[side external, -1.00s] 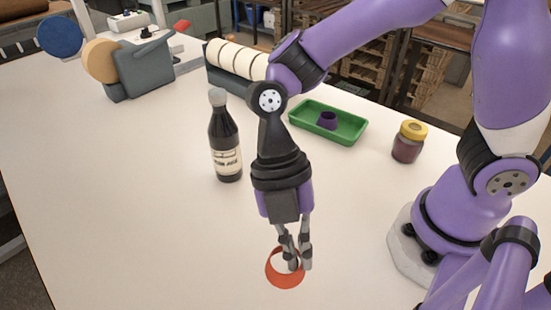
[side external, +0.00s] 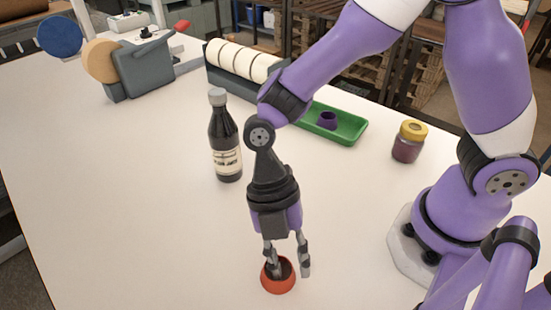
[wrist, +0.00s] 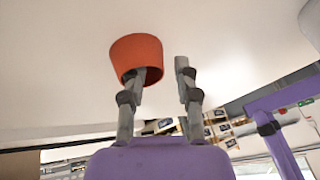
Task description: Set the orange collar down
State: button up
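The orange collar (side external: 278,285) is a short ring near the front middle of the white table. It looks upright with its opening up and appears to rest on the table. My gripper (side external: 290,268) points down over it with its fingers spread. One finger reaches into the collar's opening; the other is outside, to its right. In the wrist view the collar (wrist: 137,52) is at the left fingertip, and a clear gap separates it from the right finger of my gripper (wrist: 163,70). The left fingertip is hidden inside the collar.
A dark bottle (side external: 225,140) stands behind and left of my gripper. A green tray (side external: 345,133) with a purple collar (side external: 327,120) lies further back. A yellow-lidded jar (side external: 409,142) stands right. A tape dispenser (side external: 145,65) is back left. The table's left front is clear.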

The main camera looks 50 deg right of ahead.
jog(key=w+d+r+m+t, duration=0.1)
jog(key=w+d+r+m, duration=0.15)
jog(key=r, duration=0.45)
jog(key=w+d+r+m+t, duration=0.1)
jog(key=w+r+m, duration=0.2)
jog(key=r, duration=0.4)
jog(key=s+d+r+m+t+h, duration=0.1)
jog(key=d+r+m+t, duration=0.1)
jog(key=d+m+t, duration=0.6)
jog(key=d+m, duration=0.7)
jog(key=m, duration=0.5)
jog(key=shift+s+h, duration=0.2)
jog(key=shift+h, duration=0.2)
